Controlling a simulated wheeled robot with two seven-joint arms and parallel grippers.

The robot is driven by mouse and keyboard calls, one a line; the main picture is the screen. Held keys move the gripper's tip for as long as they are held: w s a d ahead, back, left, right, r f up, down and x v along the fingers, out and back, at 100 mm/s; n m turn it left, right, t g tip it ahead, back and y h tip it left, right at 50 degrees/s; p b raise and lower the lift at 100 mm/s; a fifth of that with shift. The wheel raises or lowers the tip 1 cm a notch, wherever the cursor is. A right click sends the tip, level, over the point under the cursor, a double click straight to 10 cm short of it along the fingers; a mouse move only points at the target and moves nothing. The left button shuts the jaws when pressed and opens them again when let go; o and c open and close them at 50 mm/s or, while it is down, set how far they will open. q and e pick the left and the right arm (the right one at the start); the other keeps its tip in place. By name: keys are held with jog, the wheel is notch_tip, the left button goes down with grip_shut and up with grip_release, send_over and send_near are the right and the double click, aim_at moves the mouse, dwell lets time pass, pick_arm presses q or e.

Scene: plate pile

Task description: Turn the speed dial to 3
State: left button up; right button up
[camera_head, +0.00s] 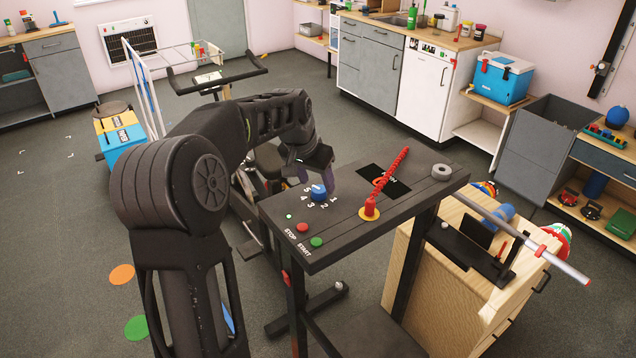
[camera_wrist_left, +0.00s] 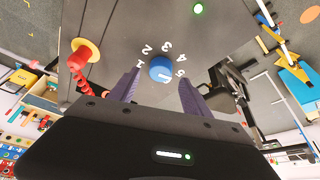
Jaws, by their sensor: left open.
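The blue speed dial (camera_head: 318,193) sits on the dark panel top (camera_head: 345,220), with white numbers 1 to 5 around its near side. In the left wrist view the dial (camera_wrist_left: 160,67) lies between and just beyond the two purple fingers. A small white mark shows on the dial, on the side toward the gripper in that view; I cannot tell for sure which number it points to. My left gripper (camera_head: 317,179) is open and empty, just behind and above the dial, its fingers apart from it. My right gripper is not in view.
A red stop button (camera_head: 302,228), a green start button (camera_head: 316,242) and a lit green lamp (camera_head: 289,216) are near the panel's left edge. A grey ring (camera_head: 442,172) lies far right.

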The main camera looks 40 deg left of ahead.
aim_at(319, 192)
pick_arm(q)
jog(key=shift+x, duration=1.4)
jog(key=shift+c, duration=0.6)
grip_shut()
